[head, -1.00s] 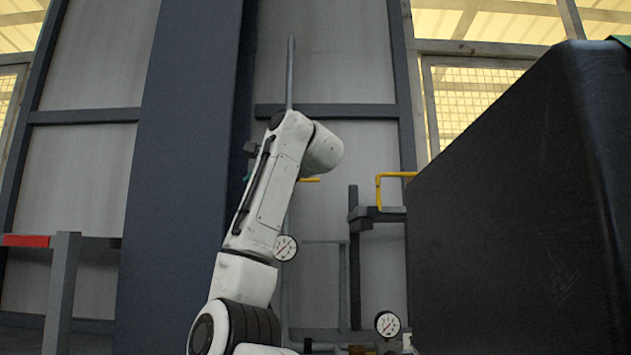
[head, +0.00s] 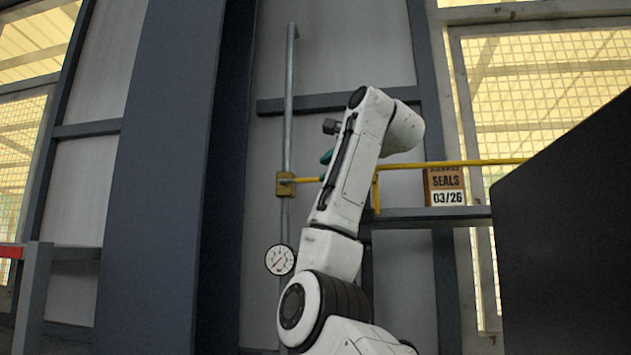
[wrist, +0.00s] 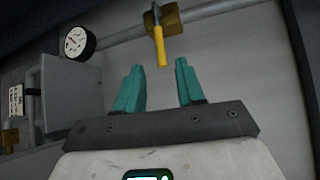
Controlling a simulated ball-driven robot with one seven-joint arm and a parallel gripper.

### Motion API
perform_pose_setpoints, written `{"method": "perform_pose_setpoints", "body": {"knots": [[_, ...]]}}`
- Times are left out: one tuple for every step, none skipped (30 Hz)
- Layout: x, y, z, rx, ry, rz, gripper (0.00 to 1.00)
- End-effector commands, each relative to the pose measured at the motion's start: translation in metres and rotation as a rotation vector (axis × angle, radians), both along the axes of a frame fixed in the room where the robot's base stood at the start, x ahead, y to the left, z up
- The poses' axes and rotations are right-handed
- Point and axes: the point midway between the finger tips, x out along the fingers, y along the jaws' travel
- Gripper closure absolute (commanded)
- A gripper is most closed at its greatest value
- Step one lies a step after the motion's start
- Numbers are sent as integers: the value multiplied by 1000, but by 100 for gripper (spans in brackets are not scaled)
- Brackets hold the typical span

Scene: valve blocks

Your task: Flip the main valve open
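A valve with a yellow body (head: 285,184) sits on a grey vertical pipe in the head view, and its yellow lever (head: 308,180) sticks out to the right. In the wrist view the valve body (wrist: 172,19) is on the pipe, and the lever (wrist: 159,45) points toward my gripper (wrist: 158,66). The gripper's two teal fingers are apart, with nothing between them. The lever end shows just beyond the fingertips, roughly centred in the gap, apart from both. In the head view my gripper (head: 327,156) is mostly hidden behind my arm.
A round gauge (head: 280,260) is on the pipe below the valve. A yellow rail (head: 450,163) and a "SEALS 03/26" sign (head: 445,186) are above a grey shelf at right. A large black block (head: 570,240) fills the lower right. A grey box (wrist: 72,92) is left in the wrist view.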

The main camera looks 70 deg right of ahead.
Motion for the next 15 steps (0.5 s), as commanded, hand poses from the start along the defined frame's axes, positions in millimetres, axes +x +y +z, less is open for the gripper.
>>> {"method": "perform_pose_setpoints", "body": {"knots": [[6, -6, 1, 3, 3, 0, 62], [10, -9, 0, 3, 4, 0, 62], [16, -14, -1, 3, 4, 0, 62], [20, -17, -1, 4, 5, -1, 62], [24, -21, -2, 3, 4, -1, 62], [30, -26, -3, 4, 5, -1, 62], [35, -29, -4, 3, 4, 0, 62], [39, -32, -4, 3, 4, 0, 62], [43, -37, -5, 3, 3, 0, 62], [47, -40, -6, 3, 4, 0, 62], [51, -43, -7, 3, 4, -1, 62], [55, -46, -8, 3, 3, -1, 62], [58, -49, -8, 3, 3, -1, 62], [60, -51, -9, 0, 3, -2, 62], [63, -53, -10, 1, 3, -1, 62]]}}
